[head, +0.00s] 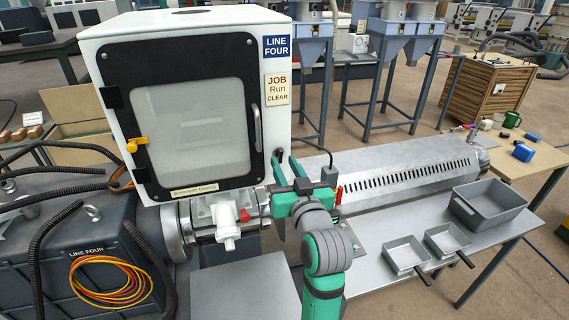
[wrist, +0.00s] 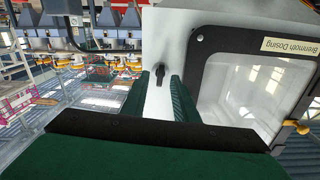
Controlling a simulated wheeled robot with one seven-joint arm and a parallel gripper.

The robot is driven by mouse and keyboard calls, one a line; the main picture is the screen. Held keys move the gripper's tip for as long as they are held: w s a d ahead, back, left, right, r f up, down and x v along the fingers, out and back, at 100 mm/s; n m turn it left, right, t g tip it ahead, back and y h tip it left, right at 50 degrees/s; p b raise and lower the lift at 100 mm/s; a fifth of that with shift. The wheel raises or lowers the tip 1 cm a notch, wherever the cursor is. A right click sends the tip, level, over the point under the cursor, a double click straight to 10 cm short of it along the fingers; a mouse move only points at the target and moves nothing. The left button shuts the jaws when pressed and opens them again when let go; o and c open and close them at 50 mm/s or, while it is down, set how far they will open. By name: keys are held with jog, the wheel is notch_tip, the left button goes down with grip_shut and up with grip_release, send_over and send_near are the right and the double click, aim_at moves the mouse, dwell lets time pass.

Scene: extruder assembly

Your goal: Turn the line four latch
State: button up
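The white line four cabinet (head: 185,30) has a black-framed windowed door (head: 190,120). A small black latch-like knob (head: 278,154) sits on its lower right front. It also shows in the wrist view as a black lever (wrist: 135,72) on the white panel. A yellow catch (head: 137,144) is at the door's lower left; it also shows in the wrist view (wrist: 303,127). I cannot tell which is called the latch. My gripper (head: 288,164) is open and empty, close to the black knob.
A vertical door handle (head: 256,125) is on the door's right side. A white fitting with a red lever (head: 227,222) is below the cabinet. A long slotted metal barrel (head: 400,180) runs right. A grey bin (head: 487,203) and small trays (head: 405,256) sit on the bench.

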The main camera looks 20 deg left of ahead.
jog(key=shift+v, duration=2.25)
jog(key=shift+d, duration=0.1)
